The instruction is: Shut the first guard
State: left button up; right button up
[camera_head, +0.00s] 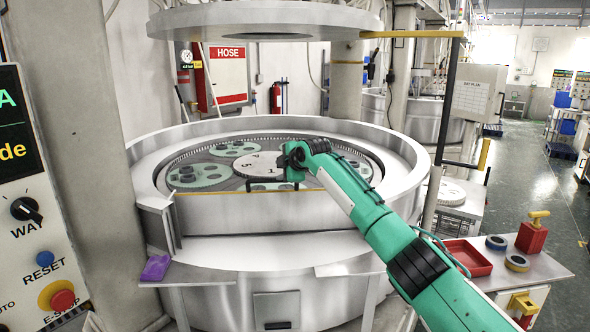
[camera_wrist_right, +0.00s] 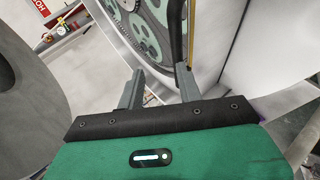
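A curved steel guard panel (camera_head: 250,212) with a yellow top edge stands upright at the front of the round lapping machine (camera_head: 225,258). A dark bar handle (camera_head: 262,186) sits at its top edge, partly behind my right gripper (camera_head: 290,174). In the right wrist view, my right gripper (camera_wrist_right: 158,86) has its two fingers well apart. The dark handle (camera_wrist_right: 177,35) reaches down close to the right-hand finger; I cannot tell whether they touch. The yellow edge shows just beside it. I cannot tell whether the panel is fully shut. My left gripper is not in view.
Gear-shaped carriers (camera_head: 200,176) lie in the machine's ring. A raised round plate (camera_head: 265,22) hangs above. A control panel (camera_head: 38,225) stands at left. A side bench holds a red tray (camera_head: 467,258), two rings and a red container (camera_head: 531,238). A purple cloth (camera_head: 156,267) lies front left.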

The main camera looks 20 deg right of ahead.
jog(key=b+v, duration=0.3)
jog(key=v, duration=0.5)
jog(key=shift+s, duration=0.45)
jog(key=shift+d+f, duration=0.15)
